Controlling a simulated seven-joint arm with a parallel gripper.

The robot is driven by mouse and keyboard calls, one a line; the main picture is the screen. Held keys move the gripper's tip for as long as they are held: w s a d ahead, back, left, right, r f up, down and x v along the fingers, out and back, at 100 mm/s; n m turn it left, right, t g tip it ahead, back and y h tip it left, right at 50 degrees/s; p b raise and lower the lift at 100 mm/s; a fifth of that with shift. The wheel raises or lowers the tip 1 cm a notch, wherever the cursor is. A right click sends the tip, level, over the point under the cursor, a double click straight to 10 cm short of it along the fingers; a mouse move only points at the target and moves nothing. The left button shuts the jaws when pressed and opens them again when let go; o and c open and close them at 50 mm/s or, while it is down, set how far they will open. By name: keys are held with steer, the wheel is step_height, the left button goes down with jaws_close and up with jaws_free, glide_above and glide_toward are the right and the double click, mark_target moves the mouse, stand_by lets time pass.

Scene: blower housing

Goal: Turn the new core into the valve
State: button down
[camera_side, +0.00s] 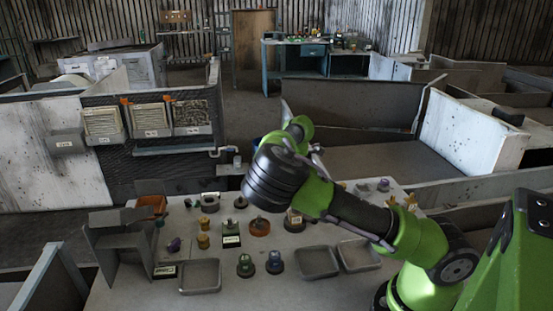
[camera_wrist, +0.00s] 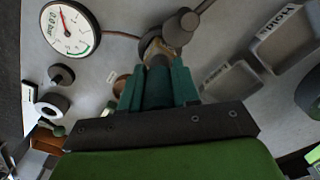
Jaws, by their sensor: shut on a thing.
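In the wrist view my gripper (camera_wrist: 157,84) shows two teal fingers shut on a dark teal upright cylinder (camera_wrist: 158,92) between them. I cannot tell whether this is the new core or a tool carrying it. Just beyond the fingertips is a small brass-coloured fitting (camera_wrist: 157,47), partly hidden, with a dark grey round-ended part (camera_wrist: 180,25) beside it. It looks like the valve; contact with the held piece is unclear. A brown line runs from a round pressure gauge (camera_wrist: 70,30) toward this fitting. In the side view my wrist hides the fingers and the valve.
Grey trays (camera_wrist: 232,82) lie right in the wrist view, one labelled "Hold" (camera_wrist: 283,40). In the side view, trays (camera_side: 200,289) line the bench front.

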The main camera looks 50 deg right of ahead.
stand_by(0.3)
steer(key=shift+r, duration=3.55)
steer(key=shift+d, duration=0.1)
